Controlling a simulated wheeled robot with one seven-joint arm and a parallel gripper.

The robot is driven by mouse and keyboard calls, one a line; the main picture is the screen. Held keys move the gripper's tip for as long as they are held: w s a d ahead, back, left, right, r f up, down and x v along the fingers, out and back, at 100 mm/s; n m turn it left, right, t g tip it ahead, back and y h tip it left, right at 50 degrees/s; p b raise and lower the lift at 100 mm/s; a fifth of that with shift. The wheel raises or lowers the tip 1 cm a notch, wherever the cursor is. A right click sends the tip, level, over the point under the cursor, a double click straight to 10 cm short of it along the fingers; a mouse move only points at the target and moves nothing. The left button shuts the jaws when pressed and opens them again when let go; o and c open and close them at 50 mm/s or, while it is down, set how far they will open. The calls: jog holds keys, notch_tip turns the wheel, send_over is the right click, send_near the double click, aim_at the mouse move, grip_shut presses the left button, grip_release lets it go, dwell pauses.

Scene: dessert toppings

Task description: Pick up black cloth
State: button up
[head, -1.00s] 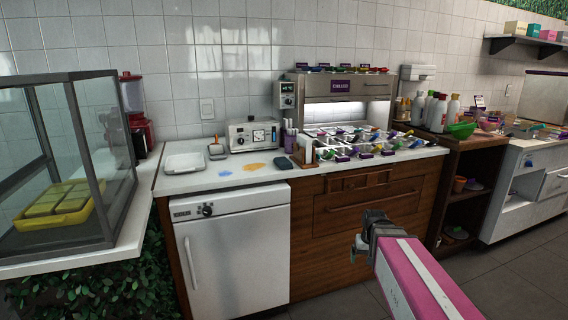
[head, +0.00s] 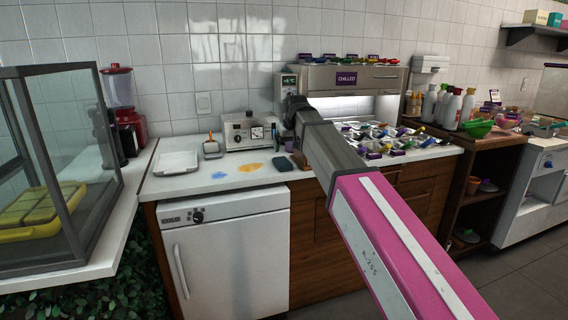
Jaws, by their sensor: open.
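A small dark patch, which looks like the folded black cloth (head: 282,164), lies flat on the white counter (head: 215,186), just right of a yellow spill. My gripper (head: 291,108) is at the far end of my raised arm, above the counter and in front of the chilled unit. It is apart from the cloth and higher in the picture. It is open and holds nothing that I can see. Its fingertips are small and dark and hard to make out.
A yellow spill (head: 250,167) and a blue spill (head: 219,175) mark the counter. A white tray (head: 176,163) and a silver appliance (head: 245,132) stand behind. Topping containers (head: 385,140) fill the right side. A glass case (head: 60,150) stands at left.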

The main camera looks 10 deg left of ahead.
aim_at(283, 161)
jog(key=x, duration=0.3)
jog(key=a+x, duration=0.1)
jog(key=x, duration=0.2)
jog(key=w+x, duration=0.1)
jog(key=x, duration=0.2)
jog(key=shift+w+a+f, duration=0.1)
jog(key=shift+a, duration=0.25)
jog(key=c, duration=1.1)
jog(key=shift+r, duration=0.5)
jog(key=r, duration=0.3)
jog(key=shift+s+a+r, duration=0.15)
jog(key=shift+s+r, duration=0.15)
jog(key=shift+r, duration=0.05)
jog(key=s+a+r, duration=0.2)
jog(key=s, duration=0.1)
jog(key=s+a+r, duration=0.2)
jog(key=s, duration=0.1)
jog(key=s+a+r, duration=0.2)
jog(key=s, duration=0.1)
jog(key=shift+s+r, duration=0.2)
